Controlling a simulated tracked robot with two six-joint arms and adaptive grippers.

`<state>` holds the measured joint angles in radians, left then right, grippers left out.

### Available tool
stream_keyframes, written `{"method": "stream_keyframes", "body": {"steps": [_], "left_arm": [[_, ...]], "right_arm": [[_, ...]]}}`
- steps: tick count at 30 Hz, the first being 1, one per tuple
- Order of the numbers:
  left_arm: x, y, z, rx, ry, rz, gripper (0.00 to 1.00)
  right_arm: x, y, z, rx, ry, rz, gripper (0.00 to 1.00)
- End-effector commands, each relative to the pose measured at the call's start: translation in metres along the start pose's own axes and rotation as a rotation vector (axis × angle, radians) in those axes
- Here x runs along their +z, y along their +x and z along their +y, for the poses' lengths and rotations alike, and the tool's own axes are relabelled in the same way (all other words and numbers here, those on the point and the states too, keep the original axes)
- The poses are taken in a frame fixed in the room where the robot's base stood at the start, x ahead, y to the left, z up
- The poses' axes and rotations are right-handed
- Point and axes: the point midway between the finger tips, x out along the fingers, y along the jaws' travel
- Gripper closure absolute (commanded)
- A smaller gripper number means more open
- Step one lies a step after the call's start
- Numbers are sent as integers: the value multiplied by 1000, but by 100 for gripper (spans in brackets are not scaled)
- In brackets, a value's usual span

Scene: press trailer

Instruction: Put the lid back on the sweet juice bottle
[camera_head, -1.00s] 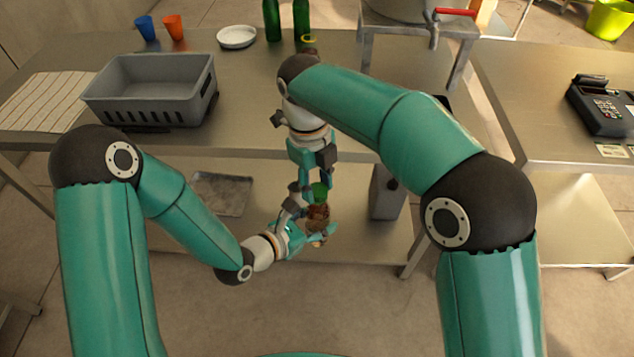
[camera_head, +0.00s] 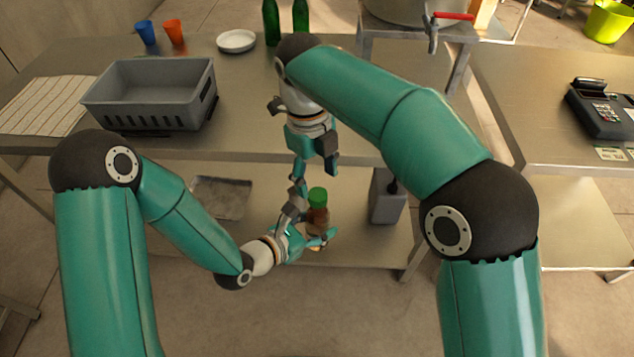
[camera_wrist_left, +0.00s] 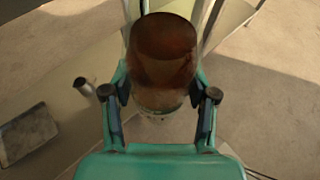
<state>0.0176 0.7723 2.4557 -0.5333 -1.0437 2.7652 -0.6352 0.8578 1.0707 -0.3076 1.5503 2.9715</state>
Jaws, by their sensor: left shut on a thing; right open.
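The juice bottle (camera_head: 318,216), brown-red, stands roughly upright in my left gripper (camera_head: 312,232), which is shut on it above the lower shelf. The green lid (camera_head: 318,194) sits on top of the bottle; I cannot tell whether it is tight. My right gripper (camera_head: 314,172) is open and empty, pointing down just above and slightly left of the lid, apart from it. In the left wrist view the bottle (camera_wrist_left: 163,52) is between the fingers of the left gripper (camera_wrist_left: 160,98); the lid cannot be made out there.
A grey crate (camera_head: 150,118), a striped cloth (camera_head: 42,104), a blue cup (camera_head: 146,32), an orange cup (camera_head: 174,31) and a white plate (camera_head: 236,41) are on the steel table (camera_head: 240,85). Green bottles (camera_head: 271,22) stand at the back. A grey container (camera_head: 386,198) stands right of the held bottle.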

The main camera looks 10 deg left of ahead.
Motion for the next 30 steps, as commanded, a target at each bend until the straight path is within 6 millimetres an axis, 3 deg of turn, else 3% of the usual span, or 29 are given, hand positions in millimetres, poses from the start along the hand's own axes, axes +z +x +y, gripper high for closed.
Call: {"method": "stream_keyframes", "body": {"steps": [17, 23, 30], "left_arm": [[2, 0, 1, 1, 2, -4, 100], [2, 0, 0, 1, 1, -4, 100], [2, 0, 0, 1, 2, -4, 100]], "right_arm": [[-1, -8, 0, 0, -54, 1, 41], [-1, -7, 0, 0, -309, -1, 41], [1, -7, 0, -3, -829, -8, 41]]}}
